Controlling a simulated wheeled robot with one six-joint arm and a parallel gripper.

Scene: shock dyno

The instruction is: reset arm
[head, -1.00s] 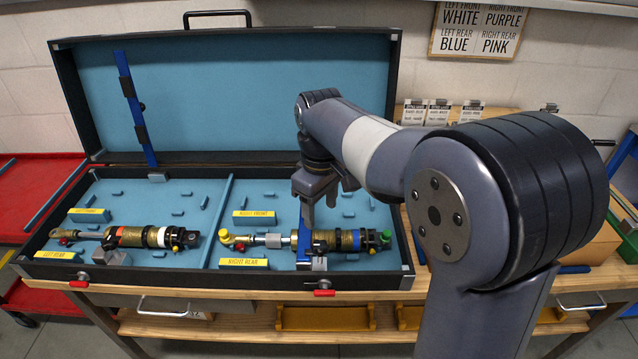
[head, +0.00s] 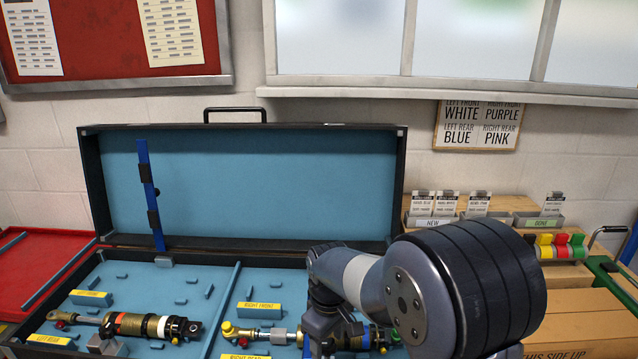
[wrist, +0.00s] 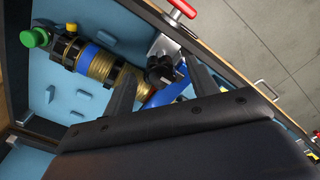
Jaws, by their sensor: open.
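My gripper (wrist: 163,88) is open, its two dark fingers apart over the right compartment of the open case (head: 88,180). In the head view my gripper (head: 322,335) is low in the picture and partly cut off. Below and beside the fingers in the wrist view lies a gold shock with a blue band (wrist: 100,62) and a green knob (wrist: 27,38). A blue clamp strap (wrist: 166,97) shows between the fingers; I cannot tell whether they touch it. In the head view my arm partly hides this shock (head: 350,336).
A second shock (head: 140,325) lies in the left compartment. An upright blue strap (head: 150,195) stands at the case's back left. Card holders marked NEW (head: 432,222) and DONE (head: 540,221) stand on the right. A cardboard box (head: 580,335) is at lower right.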

